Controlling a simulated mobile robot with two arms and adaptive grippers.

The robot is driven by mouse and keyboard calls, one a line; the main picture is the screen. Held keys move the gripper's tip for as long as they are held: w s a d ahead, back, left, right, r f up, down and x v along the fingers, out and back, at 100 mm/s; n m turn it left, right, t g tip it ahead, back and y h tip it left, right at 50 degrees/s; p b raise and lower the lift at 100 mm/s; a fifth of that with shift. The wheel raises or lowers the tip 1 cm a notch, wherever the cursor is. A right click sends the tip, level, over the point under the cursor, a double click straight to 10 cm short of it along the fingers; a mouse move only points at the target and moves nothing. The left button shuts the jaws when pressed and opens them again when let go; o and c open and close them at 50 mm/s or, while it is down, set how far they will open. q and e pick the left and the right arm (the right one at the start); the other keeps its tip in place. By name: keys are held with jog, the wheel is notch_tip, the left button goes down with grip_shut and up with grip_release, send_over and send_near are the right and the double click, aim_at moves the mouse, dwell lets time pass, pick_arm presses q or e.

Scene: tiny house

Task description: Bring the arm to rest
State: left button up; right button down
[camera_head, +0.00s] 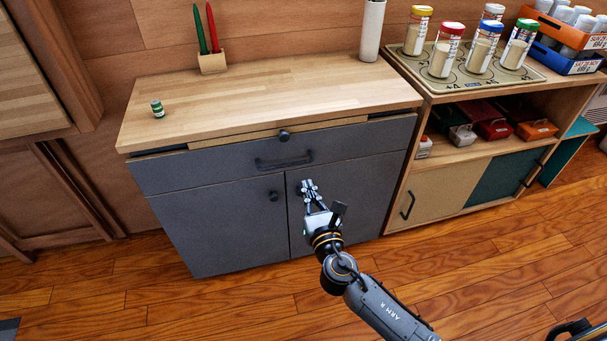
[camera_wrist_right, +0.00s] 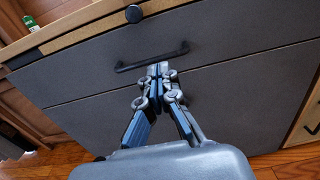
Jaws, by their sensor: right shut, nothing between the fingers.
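My right gripper (camera_head: 306,187) is in front of the right door of a grey cabinet (camera_head: 215,222), just below the drawer's black handle (camera_head: 284,160). In the right wrist view its fingers (camera_wrist_right: 158,72) are together and hold nothing, with the tips below the dark bar handle (camera_wrist_right: 152,57). I cannot tell whether the tips touch the cabinet front. My right arm (camera_head: 385,310) reaches up from the lower right of the head view. My left gripper does not show.
A white cylinder (camera_head: 372,30) stands at the back. A shelf unit (camera_head: 435,165) with jars (camera_head: 446,50) stands right. The wooden floor (camera_head: 190,310) in front is clear.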

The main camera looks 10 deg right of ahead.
jog(key=shift+s, duration=0.25)
